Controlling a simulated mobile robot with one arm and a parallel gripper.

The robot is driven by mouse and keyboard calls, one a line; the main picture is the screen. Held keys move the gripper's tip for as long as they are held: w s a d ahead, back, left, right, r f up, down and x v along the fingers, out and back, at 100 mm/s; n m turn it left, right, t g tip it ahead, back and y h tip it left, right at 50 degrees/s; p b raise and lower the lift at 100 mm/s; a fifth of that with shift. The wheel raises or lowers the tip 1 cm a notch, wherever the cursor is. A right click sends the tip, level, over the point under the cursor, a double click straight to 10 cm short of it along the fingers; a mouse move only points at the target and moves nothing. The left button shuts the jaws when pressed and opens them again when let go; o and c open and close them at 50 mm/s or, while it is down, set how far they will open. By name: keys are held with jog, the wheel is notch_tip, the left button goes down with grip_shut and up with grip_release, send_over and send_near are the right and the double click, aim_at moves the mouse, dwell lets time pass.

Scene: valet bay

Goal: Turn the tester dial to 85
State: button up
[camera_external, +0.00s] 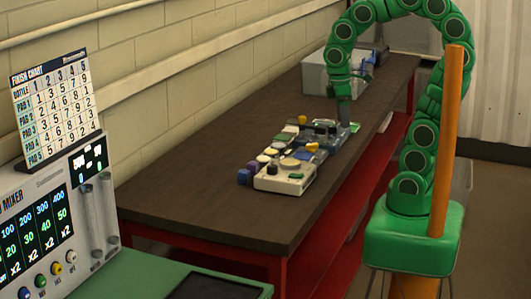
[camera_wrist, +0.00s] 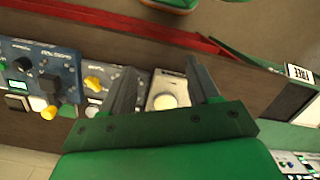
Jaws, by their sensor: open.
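I cannot read which device is the tester. In the wrist view, a blue box (camera_wrist: 60,62) at the left carries a small lit green display (camera_wrist: 17,86) and dark knobs. Beside it is a pale box with a yellow knob (camera_wrist: 92,83), then a cream device with a round pale disc (camera_wrist: 165,101). My gripper (camera_wrist: 161,66) has its two fingers spread, with the cream device partly visible between them. In the external view, my gripper (camera_external: 344,112) points down over the far end of the device row. Any dial number is too small to read.
The devices stand on a long dark table (camera_external: 190,190), whose near end is bare. A white-grey bin (camera_external: 315,74) stands at its far end. At the left are a mixer panel (camera_external: 40,235) and a finish chart (camera_external: 55,110). An orange post (camera_external: 449,140) stands before my arm.

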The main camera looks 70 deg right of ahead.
jog(key=w+d+n, duration=0.3)
jog(key=w+d, duration=0.3)
jog(key=w, duration=0.1)
jog(key=n+t, duration=0.1)
jog(key=n, duration=0.4)
send_over(333, 126)
jog(key=f, duration=0.6)
jog(key=shift+w+a, duration=0.15)
jog(key=shift+a, duration=0.05)
jog(key=shift+d+f+n, duration=0.3)
jog(key=shift+d+f, duration=0.05)
jog(key=shift+f, duration=3.75)
jog(key=shift+c, duration=0.3)
jog(key=c, duration=1)
